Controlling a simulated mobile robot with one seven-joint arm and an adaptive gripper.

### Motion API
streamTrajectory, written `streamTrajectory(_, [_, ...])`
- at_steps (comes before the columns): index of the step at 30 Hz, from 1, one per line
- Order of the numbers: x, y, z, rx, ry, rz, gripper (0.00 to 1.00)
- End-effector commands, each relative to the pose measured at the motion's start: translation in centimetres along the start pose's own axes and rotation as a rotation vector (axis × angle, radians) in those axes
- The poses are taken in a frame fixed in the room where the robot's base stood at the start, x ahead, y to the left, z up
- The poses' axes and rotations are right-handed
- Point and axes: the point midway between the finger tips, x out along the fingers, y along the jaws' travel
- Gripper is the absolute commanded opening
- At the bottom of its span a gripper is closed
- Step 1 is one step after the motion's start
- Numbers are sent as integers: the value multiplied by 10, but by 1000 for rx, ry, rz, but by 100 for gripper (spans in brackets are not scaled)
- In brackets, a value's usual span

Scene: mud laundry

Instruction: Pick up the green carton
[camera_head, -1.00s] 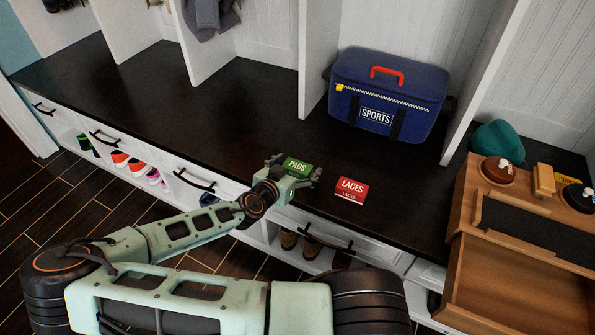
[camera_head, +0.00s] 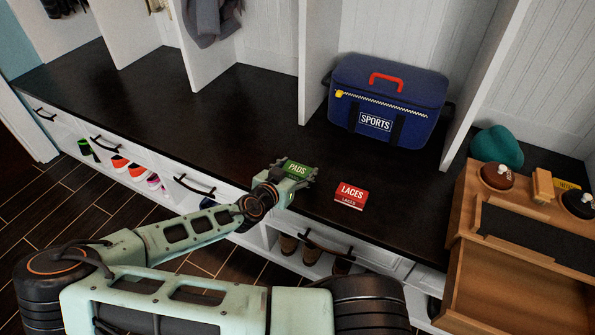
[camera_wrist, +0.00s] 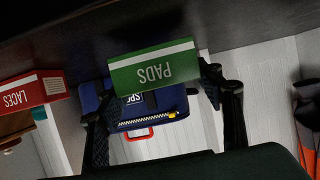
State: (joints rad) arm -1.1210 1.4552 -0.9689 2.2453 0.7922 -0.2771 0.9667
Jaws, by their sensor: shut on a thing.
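The green carton (camera_head: 297,169), lettered PADS, is between the fingers of my gripper (camera_head: 294,172) at the front part of the dark bench top. In the wrist view the green carton (camera_wrist: 154,62) fills the upper middle, with its lettering upside down. My gripper (camera_wrist: 160,105) shows there with a dark finger on each side of the carton, shut on it. I cannot tell for sure whether the carton's underside touches the bench.
A red LACES carton (camera_head: 351,194) lies just right of the green one. A blue SPORTS bag (camera_head: 385,105) stands behind on the bench (camera_head: 240,115). A wooden organiser (camera_head: 520,215) and teal item (camera_head: 497,147) are at right. The bench is clear to the left.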

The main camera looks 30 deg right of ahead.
Motion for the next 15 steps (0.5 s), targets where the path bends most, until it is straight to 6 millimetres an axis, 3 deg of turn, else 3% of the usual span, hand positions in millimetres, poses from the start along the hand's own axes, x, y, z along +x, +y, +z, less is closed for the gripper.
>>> streamTrajectory(3, [-9,0,-22,5,-1,-1,37])
streamTrajectory(11, [-49,46,-68,7,-3,2,37])
streamTrajectory(15, [-66,78,-79,-3,-3,5,37])
